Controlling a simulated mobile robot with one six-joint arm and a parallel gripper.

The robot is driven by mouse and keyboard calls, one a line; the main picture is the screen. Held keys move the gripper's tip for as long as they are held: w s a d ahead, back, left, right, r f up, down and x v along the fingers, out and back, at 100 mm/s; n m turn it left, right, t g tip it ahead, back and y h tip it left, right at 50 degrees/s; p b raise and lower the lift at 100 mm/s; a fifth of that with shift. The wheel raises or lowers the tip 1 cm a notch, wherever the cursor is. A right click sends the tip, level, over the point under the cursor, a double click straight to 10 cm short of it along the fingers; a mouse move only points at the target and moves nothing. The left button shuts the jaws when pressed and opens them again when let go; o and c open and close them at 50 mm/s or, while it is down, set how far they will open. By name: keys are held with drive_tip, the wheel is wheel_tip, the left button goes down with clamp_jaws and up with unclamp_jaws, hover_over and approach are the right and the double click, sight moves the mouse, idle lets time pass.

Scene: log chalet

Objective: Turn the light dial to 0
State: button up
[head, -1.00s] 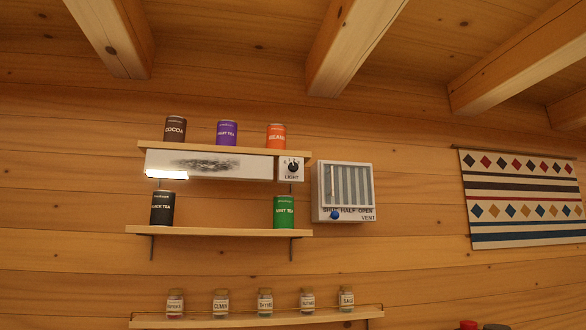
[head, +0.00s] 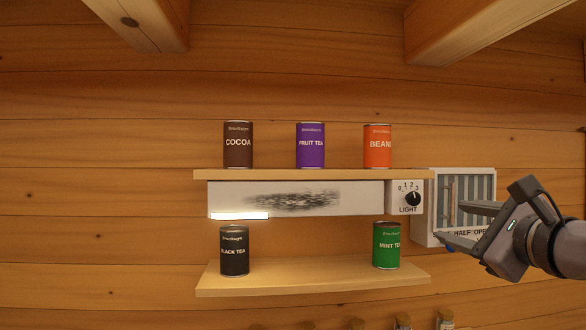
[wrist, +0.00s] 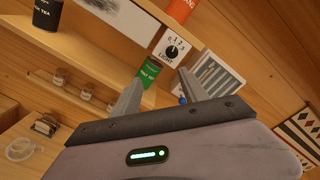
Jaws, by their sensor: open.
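The light dial (head: 412,199) is a round black knob on a white panel marked 0 to 3 and LIGHT, at the right end of the white lamp housing (head: 360,198). Its pointer seems to point roughly up, but the exact number is hard to tell. The lamp strip (head: 240,216) glows at the left. In the wrist view the dial (wrist: 171,51) shows beyond the fingers, slightly right of centre. My gripper (head: 451,222) is open and empty, right of and a little below the dial, apart from it. Its fingers also show in the wrist view (wrist: 160,86).
The vent panel (head: 425,222) is right of the dial, partly hidden behind my gripper. Tins stand on the upper shelf (head: 340,175) and lower shelf (head: 310,278); the mint tea tin (head: 386,246) stands just below the dial. Spice jars (wrist: 85,90) sit lower down.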

wheel_tip(320, 180, up, 2)
drive_tip(key=d, duration=0.1)
drive_tip(key=p, duration=0.3)
approach(415, 199)
drive_tip(key=shift+m, duration=0.3)
drive_tip(key=w, duration=0.7)
drive_tip(key=shift+w+a, duration=0.2)
drive_tip(key=shift+w, duration=0.15)
drive_tip(key=shift+w+f+p, duration=0.15)
drive_tip(key=shift+w+p, duration=0.15)
drive_tip(key=shift+w, duration=0.45)
drive_tip(key=shift+s, duration=0.15)
clamp_jaws()
